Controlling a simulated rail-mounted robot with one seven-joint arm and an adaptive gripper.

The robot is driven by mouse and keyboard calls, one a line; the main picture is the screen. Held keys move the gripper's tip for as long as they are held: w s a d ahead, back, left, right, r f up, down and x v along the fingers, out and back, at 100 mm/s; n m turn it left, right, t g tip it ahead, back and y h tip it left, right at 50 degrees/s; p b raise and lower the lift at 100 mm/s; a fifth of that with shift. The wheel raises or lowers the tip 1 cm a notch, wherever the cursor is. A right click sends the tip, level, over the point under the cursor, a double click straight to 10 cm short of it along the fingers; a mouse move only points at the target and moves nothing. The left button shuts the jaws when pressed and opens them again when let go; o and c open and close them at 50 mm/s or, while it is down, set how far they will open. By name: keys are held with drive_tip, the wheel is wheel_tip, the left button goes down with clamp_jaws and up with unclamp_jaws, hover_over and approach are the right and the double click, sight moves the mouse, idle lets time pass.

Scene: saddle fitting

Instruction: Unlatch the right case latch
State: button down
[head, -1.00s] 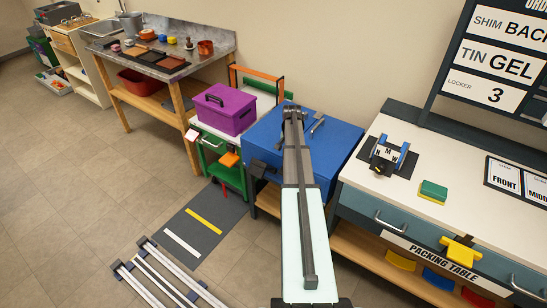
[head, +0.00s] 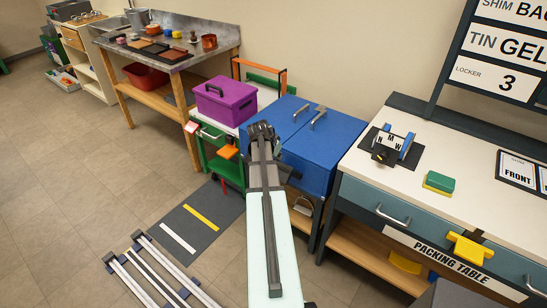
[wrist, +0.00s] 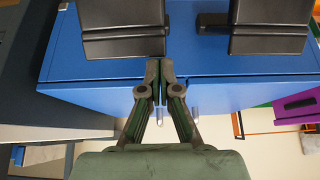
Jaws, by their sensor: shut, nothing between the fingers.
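The blue case (head: 310,155) stands in the middle of the head view, with two silver handles (head: 318,117) on top. In the wrist view the case (wrist: 225,95) shows two dark, block-shaped fittings (wrist: 125,30), (wrist: 270,30) that look like its latches, one on each side. Which one is the right latch I cannot tell for sure. My gripper (wrist: 160,65) is shut and empty. Its fingertips are between and below the two fittings in the picture, apart from both. In the head view my gripper (head: 262,130) is at the case's left side, and my arm hides part of the front.
A purple box (head: 225,102) on a green cart stands left of the case. The packing table (head: 385,165) stands close on the right, with a green-and-yellow block (head: 439,182).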

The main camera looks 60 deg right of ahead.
drive_tip(key=shift+a+f, duration=0.2)
drive_tip(key=shift+a, duration=0.2)
drive_tip(key=shift+d, duration=0.1)
drive_tip(key=shift+d+r+p, duration=0.3)
drive_tip(key=shift+d+r, duration=0.05)
drive_tip(key=shift+r, duration=0.15)
drive_tip(key=shift+d+r+p, duration=0.65)
drive_tip(key=shift+d+r, duration=0.25)
drive_tip(key=shift+r, duration=0.25)
drive_tip(key=a+b+v, duration=0.1)
drive_tip(key=v, duration=0.8)
drive_tip(key=shift+b, duration=0.3)
drive_tip(key=shift+s, duration=0.1)
